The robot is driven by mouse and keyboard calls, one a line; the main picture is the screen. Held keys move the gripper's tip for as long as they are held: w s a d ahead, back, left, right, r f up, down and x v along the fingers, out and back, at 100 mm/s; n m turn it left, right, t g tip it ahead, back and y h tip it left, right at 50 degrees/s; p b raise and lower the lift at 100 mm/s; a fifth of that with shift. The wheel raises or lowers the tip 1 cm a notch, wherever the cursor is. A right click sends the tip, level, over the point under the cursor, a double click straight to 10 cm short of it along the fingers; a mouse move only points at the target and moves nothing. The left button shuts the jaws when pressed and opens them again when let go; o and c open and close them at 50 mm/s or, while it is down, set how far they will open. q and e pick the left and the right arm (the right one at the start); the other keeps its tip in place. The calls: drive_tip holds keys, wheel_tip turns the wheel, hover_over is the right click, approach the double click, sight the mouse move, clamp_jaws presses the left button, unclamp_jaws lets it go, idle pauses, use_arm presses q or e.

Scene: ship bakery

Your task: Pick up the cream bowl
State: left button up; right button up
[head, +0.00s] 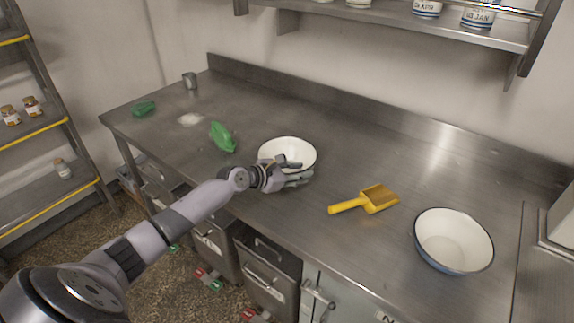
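A round white to cream bowl (287,147) with a thin dark rim stands upright on the steel counter, near the middle of the head view. My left gripper (300,170) is at its near side. Its fingers are apart, one over the bowl's inside and the other outside the near rim. They hide part of that rim, and I cannot tell whether they touch it. The bowl appears to rest on the counter. A second bowl (455,236), white inside with a blue outside and dark rim, stands at the right. My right gripper is not in view.
A yellow scoop (366,200) lies between the bowls on the counter (330,250). A green item (222,137), another green item (144,108) and a grey cup (190,80) are at the left. A shelf (400,20) with jars hangs above.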

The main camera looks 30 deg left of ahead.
use_arm(q)
drive_tip(key=shift+c, duration=0.3)
clamp_jaws()
drive_tip(key=shift+r, duration=0.1)
